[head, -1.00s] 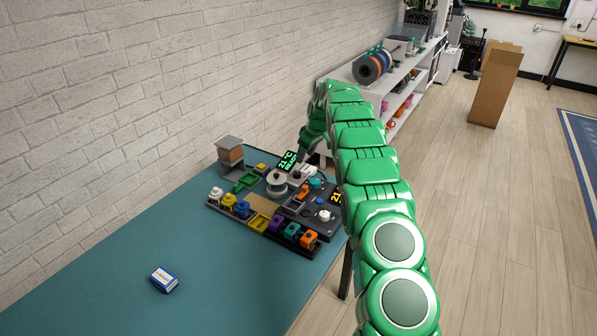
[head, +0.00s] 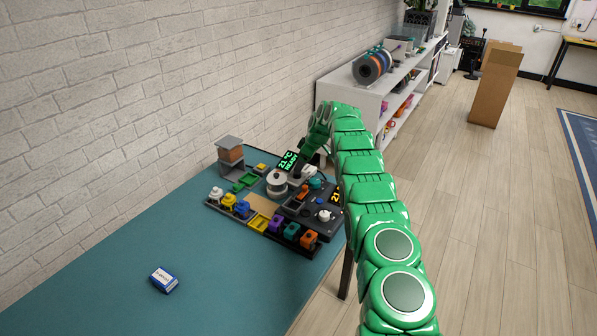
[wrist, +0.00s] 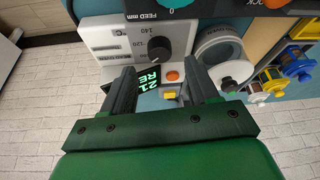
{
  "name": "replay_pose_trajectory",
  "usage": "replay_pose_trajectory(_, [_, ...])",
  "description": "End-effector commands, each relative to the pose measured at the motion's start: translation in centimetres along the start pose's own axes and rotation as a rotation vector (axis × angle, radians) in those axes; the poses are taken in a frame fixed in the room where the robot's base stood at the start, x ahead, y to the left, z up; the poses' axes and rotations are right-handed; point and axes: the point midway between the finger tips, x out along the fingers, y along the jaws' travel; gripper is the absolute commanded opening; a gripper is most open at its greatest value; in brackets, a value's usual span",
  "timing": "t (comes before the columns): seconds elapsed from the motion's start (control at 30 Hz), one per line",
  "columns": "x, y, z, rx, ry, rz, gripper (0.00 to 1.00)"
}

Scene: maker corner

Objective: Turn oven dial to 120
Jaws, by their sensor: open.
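The oven dial (wrist: 159,48) is a round black knob on a white panel (wrist: 104,38) in the wrist view. Printed marks on the panel include 140, 120 and °C. I cannot tell exactly where the dial points. My gripper (wrist: 159,66) is open, its two dark fingers apart on either side just below the dial in the picture, with nothing held. A green-lit display (wrist: 148,80) reading 21 shows between the fingers, partly hidden.
A blue-white box (head: 163,280) lies on otherwise clear teal table.

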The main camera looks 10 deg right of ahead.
Motion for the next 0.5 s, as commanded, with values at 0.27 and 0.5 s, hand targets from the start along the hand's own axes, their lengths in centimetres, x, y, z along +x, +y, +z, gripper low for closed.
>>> replay_pose_trajectory(0.27, [3.4,-0.1,0.1,0.002,-0.001,-0.003,0.59])
replay_pose_trajectory(0.5, [4.5,-0.1,0.0,0.001,-0.001,-0.001,0.59])
